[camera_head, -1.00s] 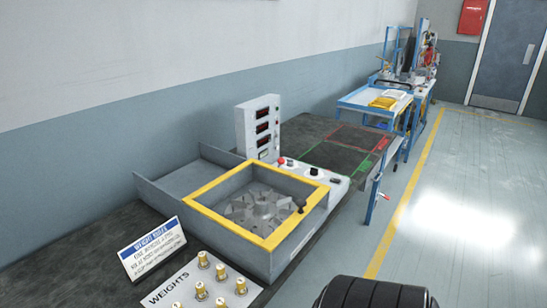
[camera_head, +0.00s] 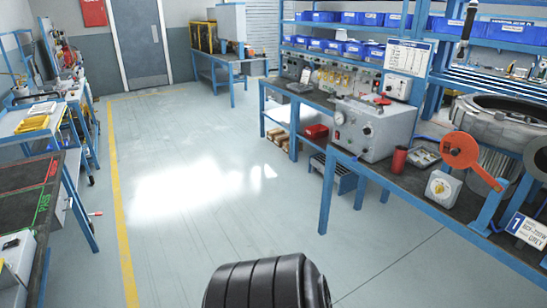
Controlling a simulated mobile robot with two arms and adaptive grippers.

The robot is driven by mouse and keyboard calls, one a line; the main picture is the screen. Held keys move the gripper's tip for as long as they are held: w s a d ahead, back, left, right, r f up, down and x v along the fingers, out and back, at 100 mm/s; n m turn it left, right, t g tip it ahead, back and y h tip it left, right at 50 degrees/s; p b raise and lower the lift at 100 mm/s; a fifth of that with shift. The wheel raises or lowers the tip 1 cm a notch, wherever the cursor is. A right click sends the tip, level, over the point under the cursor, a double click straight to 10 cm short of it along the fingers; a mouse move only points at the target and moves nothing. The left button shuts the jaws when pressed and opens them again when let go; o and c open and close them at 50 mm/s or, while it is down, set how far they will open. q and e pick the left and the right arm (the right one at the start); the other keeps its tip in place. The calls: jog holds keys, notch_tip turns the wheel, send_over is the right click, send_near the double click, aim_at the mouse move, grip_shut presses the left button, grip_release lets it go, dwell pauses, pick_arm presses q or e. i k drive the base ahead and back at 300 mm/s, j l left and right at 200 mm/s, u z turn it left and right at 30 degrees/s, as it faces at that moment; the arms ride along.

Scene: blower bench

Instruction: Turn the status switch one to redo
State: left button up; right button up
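A small pale box with a yellow rotary knob (camera_head: 440,188) sits on the right-hand workbench, left of a sign numbered 1 (camera_head: 527,229). It looks like a status switch, but its position labels are too small to read, so I cannot tell its setting. Neither of my grippers shows in the head view.
An orange disc with a handle (camera_head: 460,150) stands just behind the switch box. A grey machine with a gauge (camera_head: 375,128) and a red cylinder (camera_head: 399,158) are farther back on the blue-framed bench. The floor (camera_head: 210,200) between the benches is clear.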

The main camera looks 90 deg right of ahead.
aim_at(439, 189)
jog(key=z, duration=4)
